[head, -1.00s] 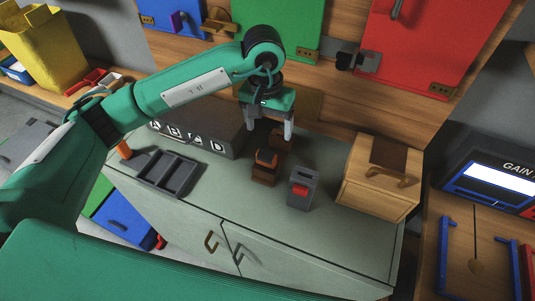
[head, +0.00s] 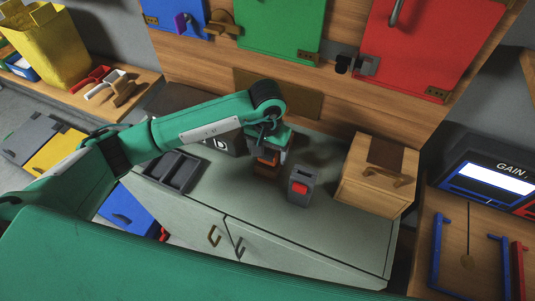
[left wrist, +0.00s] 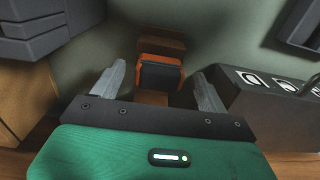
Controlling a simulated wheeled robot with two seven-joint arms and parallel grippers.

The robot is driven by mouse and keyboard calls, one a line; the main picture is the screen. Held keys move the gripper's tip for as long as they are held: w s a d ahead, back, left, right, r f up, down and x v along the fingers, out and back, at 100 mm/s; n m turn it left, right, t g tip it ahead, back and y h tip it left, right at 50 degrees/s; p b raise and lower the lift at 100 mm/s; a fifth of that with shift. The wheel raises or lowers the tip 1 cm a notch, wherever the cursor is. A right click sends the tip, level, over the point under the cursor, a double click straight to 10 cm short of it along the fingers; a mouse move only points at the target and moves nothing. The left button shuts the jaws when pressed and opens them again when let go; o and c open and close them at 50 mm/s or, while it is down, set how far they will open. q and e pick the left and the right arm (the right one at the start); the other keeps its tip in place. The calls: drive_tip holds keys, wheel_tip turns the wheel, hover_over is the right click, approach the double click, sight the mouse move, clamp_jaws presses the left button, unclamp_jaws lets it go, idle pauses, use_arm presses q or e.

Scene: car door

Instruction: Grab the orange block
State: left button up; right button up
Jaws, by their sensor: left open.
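The orange block (left wrist: 180,70), with a dark face on top, sits on a brown wooden stand (left wrist: 160,43) on the grey-green cabinet top. In the head view the orange block (head: 267,158) is partly hidden by my left gripper (head: 270,150), which is low and just above or beside it. In the left wrist view my left gripper (left wrist: 160,88) is open, with one finger on each side of the block's near end. Gaps show between both fingers and the block. My right gripper is not in view.
A grey holder with a red part (head: 300,188) stands close right of the block. A wooden box (head: 372,190) is farther right. A dark tray (head: 172,172) and a lettered box (left wrist: 275,100) are on the other side. The cabinet's front top is clear.

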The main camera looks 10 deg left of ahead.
use_arm(q)
drive_tip(key=shift+s+f, duration=0.1)
drive_tip(key=shift+f, duration=1.15)
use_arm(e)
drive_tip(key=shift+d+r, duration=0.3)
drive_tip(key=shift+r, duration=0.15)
use_arm(q)
drive_tip(key=shift+c, duration=0.5)
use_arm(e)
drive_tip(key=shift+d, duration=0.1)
use_arm(q)
drive_tip(key=c, duration=1)
drive_tip(key=shift+o, duration=0.2)
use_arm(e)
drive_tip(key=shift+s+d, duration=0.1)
use_arm(q)
drive_tip(key=shift+r, duration=0.2)
